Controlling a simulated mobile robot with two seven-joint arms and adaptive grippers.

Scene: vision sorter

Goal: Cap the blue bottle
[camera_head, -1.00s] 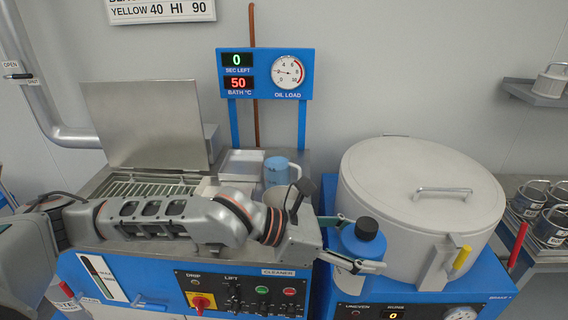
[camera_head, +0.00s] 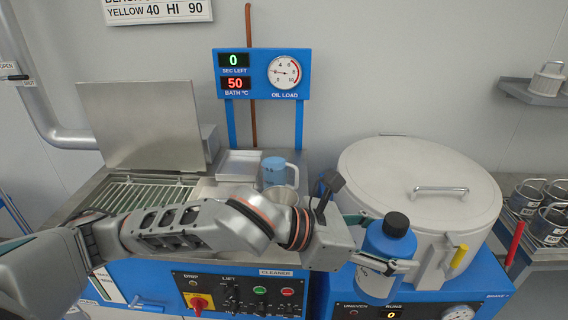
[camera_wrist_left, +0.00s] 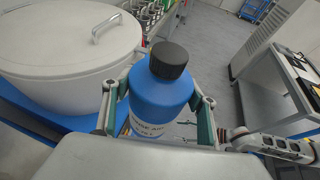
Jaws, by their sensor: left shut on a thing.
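The blue bottle (camera_head: 388,252) is upright in my left gripper (camera_head: 377,243), in front of the white drum. The gripper's fingers are shut around its body. A black cap (camera_head: 396,223) sits on the bottle's top. In the left wrist view the bottle (camera_wrist_left: 158,105) stands between the two green-padded fingers (camera_wrist_left: 158,118), with the black cap (camera_wrist_left: 168,60) on top and a partly hidden white label. My right gripper is not in the head view; a grey arm (camera_wrist_left: 270,143) shows at the right of the left wrist view.
The white lidded drum (camera_head: 420,170) stands right behind the bottle. A steel bath with a raised lid (camera_head: 142,125) is at the left, with a blue jug (camera_head: 274,168) behind my arm. Several metal cups (camera_head: 548,222) stand at the far right. Open floor (camera_wrist_left: 225,85) lies beyond the bottle.

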